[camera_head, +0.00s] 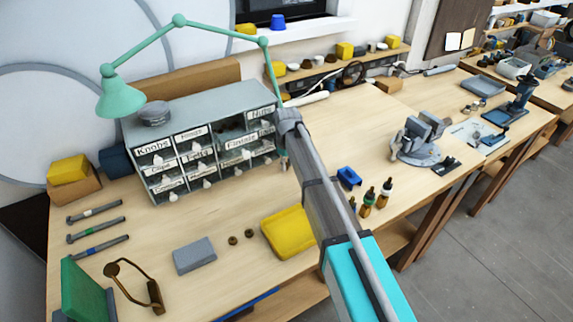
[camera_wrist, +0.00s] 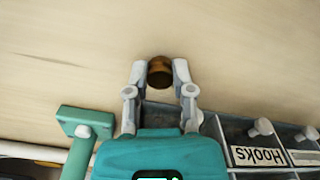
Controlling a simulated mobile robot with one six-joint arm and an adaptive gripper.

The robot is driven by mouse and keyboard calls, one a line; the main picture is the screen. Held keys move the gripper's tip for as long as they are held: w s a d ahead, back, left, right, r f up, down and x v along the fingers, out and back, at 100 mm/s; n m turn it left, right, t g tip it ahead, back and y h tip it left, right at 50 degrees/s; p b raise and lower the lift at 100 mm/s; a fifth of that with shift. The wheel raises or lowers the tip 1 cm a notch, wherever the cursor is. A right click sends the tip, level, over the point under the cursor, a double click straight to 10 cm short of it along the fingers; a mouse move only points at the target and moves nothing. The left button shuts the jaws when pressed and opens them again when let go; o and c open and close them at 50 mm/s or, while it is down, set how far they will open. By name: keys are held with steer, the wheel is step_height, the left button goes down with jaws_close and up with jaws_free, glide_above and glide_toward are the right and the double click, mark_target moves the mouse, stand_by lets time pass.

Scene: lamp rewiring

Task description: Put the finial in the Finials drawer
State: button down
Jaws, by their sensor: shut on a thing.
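In the wrist view, my gripper (camera_wrist: 160,72) is shut on a small round brown finial (camera_wrist: 160,78), which sits between the two fingertips over pale wood. In the head view my arm hides most of the gripper and the finial, at the right end of the grey drawer cabinet (camera_head: 200,100). The Finials drawer (camera_head: 239,143) is at the cabinet's right part. It appears pulled out, with a dark opening above its label; its inside is hard to make out. The cabinet's edge, with a drawer labelled Hooks (camera_wrist: 262,156), shows at the lower right of the wrist view.
A green lamp (camera_head: 122,98) arches over the cabinet, its post close to my arm; a green lamp part (camera_wrist: 85,122) shows left of my gripper. The front left bench has some free room.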

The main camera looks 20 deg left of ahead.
steer(key=shift+r+p, duration=1.15)
steer(key=shift+r, duration=0.15)
steer(key=s+d+r+p, duration=0.7)
steer(key=s+r+p, duration=0.3)
steer(key=s, duration=0.2)
steer(key=shift+r, duration=0.1)
steer(key=s+a+r+n+p, duration=0.4)
steer(key=r+p, duration=0.4)
steer(key=s+a+r+n+p, duration=0.3)
steer(key=a+r+n+p, duration=0.1)
steer(key=r+p, duration=0.4)
steer(key=shift+s+r+n+p, duration=0.4)
steer(key=shift+n+p, duration=0.1)
steer(key=shift+n, duration=0.2)
steer(key=shift+a+f, duration=0.1)
